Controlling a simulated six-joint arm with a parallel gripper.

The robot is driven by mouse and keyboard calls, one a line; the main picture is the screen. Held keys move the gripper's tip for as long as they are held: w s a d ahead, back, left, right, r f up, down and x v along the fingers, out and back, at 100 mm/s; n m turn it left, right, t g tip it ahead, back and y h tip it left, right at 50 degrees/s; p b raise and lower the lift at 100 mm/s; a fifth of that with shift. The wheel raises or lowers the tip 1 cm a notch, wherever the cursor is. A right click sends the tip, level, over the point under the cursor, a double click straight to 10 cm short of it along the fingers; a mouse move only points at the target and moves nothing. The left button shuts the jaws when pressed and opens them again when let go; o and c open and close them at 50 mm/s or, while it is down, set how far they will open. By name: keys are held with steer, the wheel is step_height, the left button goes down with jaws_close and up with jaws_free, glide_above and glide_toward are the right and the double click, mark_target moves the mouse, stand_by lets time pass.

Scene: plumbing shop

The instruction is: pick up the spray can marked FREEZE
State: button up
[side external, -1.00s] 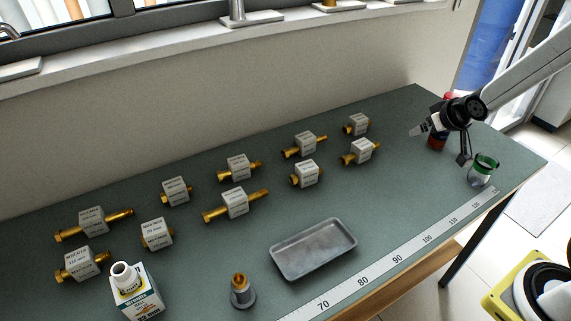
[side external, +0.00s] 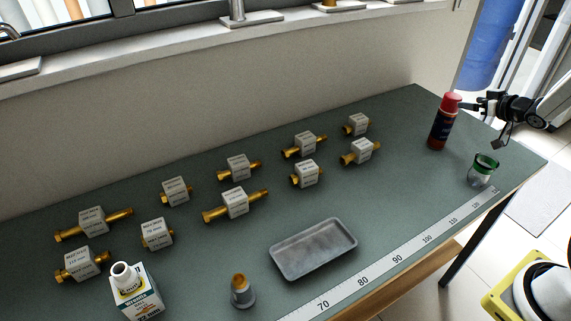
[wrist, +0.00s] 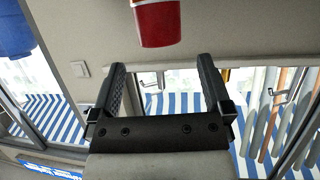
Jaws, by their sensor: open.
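The spray can (side external: 442,124) stands upright at the right end of the bench, with a red cap and a dark label band. Its lettering is too small to read as FREEZE. My gripper (side external: 474,106) is just right of the can's upper part in the side view. In the wrist view my gripper (wrist: 161,70) has its two black fingers spread with nothing between them. The can's red end (wrist: 158,24) shows beyond the fingertips, roughly in line with the gap; the rest is out of frame.
A glass jar with a green rim (side external: 482,171) stands in front of the can, near the bench edge. Tagged brass fittings (side external: 361,152) lie to the left. A grey tray (side external: 313,249) and a ruler strip (side external: 398,258) are nearer the front. The bench between can and fittings is clear.

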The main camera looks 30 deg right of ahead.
mark_target(461, 100)
steer(key=shift+x, duration=1.3)
steer(key=shift+x, duration=2.65)
steer(key=shift+r, duration=0.1)
jaws_close()
